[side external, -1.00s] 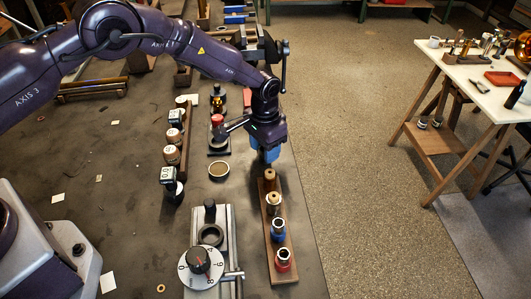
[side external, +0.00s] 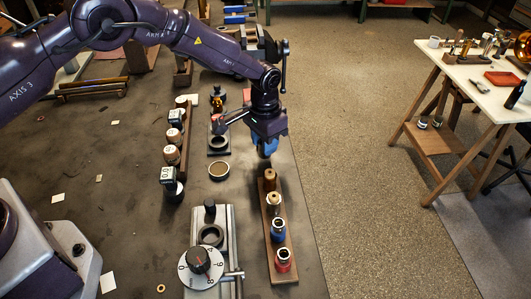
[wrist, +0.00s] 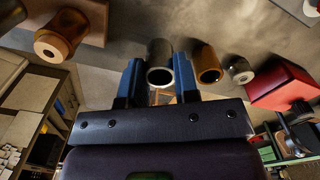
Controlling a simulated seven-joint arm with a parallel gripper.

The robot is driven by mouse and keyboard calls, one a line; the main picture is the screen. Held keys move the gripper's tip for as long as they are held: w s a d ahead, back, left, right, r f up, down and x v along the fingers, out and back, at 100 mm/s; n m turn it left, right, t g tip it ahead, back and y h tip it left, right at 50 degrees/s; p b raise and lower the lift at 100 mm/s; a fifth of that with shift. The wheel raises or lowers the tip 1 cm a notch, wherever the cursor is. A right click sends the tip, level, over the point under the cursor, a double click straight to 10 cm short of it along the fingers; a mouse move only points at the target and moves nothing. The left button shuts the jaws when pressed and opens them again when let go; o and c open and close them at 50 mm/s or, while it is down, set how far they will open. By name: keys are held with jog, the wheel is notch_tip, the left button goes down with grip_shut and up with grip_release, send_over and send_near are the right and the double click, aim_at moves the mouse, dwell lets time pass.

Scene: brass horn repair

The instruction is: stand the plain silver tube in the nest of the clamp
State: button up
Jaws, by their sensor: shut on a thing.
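My gripper (side external: 265,152) hangs over the far end of the wooden rack. In the wrist view its blue fingers (wrist: 158,84) are shut on a plain silver tube (wrist: 160,53), whose open end faces the camera. In the side view the fingers hide the tube. The likely clamp is a black fixture with a dark ring (side external: 218,143) and a red-tipped handle (side external: 219,126), left of the gripper. Its ring looks empty. I cannot see the tube's lower end.
The wooden rack (side external: 267,222) holds several posts, with blue and red collars at the near end. A silver dial fixture (side external: 200,261) stands left of it. An amber tube (wrist: 208,64) shows in the wrist view.

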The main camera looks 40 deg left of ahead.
notch_tip(320, 180, up, 6)
dwell(0.9)
jog(key=s+a+n, duration=0.3)
jog(key=a+n, duration=0.2)
jog(key=a, duration=0.7)
jog(key=shift+s+r+n, duration=0.15)
jog(key=shift+s+n, duration=0.15)
jog(key=shift+n, duration=0.1)
jog(key=shift+f, duration=2.4)
jog(key=shift+f, duration=1.3)
